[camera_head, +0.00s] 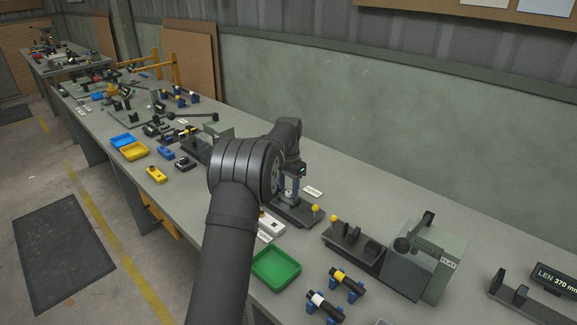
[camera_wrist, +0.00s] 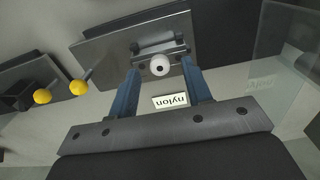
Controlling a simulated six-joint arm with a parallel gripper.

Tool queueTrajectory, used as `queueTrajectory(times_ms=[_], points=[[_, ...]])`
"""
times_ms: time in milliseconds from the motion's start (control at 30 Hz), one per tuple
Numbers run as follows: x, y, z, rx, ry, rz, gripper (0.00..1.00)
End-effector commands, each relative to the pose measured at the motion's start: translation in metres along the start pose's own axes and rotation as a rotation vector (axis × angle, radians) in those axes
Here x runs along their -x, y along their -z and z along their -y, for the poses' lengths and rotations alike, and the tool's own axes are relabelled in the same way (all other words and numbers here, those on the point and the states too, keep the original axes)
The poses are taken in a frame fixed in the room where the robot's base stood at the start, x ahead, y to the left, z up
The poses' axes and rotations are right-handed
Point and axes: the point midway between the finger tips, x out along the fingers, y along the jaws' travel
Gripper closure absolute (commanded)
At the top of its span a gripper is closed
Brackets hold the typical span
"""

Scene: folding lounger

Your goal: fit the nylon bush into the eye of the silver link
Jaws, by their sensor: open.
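The nylon bush (camera_wrist: 160,65) shows in the wrist view as a small white round piece with a dark hole. It is between the tips of my gripper's blue fingers (camera_wrist: 161,69), with a gap visible on each side. My gripper is open. Behind the bush is a grey metal block (camera_wrist: 158,47) on a dark base plate (camera_wrist: 105,46); I cannot tell whether the bush touches it. In the head view my gripper (camera_head: 289,191) points down over this station. I cannot clearly make out the silver link or its eye in either view.
A label reading "nylon" (camera_wrist: 170,100) lies beside the station. Yellow knobs (camera_wrist: 79,87) stand to its left in the wrist view. In the head view, a green tray (camera_head: 276,268) is in front and a grey press-like machine (camera_head: 440,262) is to the right. Bare bench lies behind.

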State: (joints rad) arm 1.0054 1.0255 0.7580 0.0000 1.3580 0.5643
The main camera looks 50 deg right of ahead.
Motion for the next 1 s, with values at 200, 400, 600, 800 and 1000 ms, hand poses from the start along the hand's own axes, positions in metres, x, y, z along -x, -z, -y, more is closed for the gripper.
queueTrajectory(times_ms=[200, 400, 600, 800, 1000], points=[[0.048, 0.001, 0.000, 0.000, 0.003, -0.004, 0.55], [0.098, 0.001, 0.001, 0.000, 0.003, -0.004, 0.55], [0.138, 0.000, 0.000, 0.000, 0.002, -0.003, 0.55], [0.159, 0.000, 0.000, 0.000, 0.001, -0.001, 0.55], [0.163, 0.000, 0.000, 0.000, 0.000, 0.000, 0.55]])
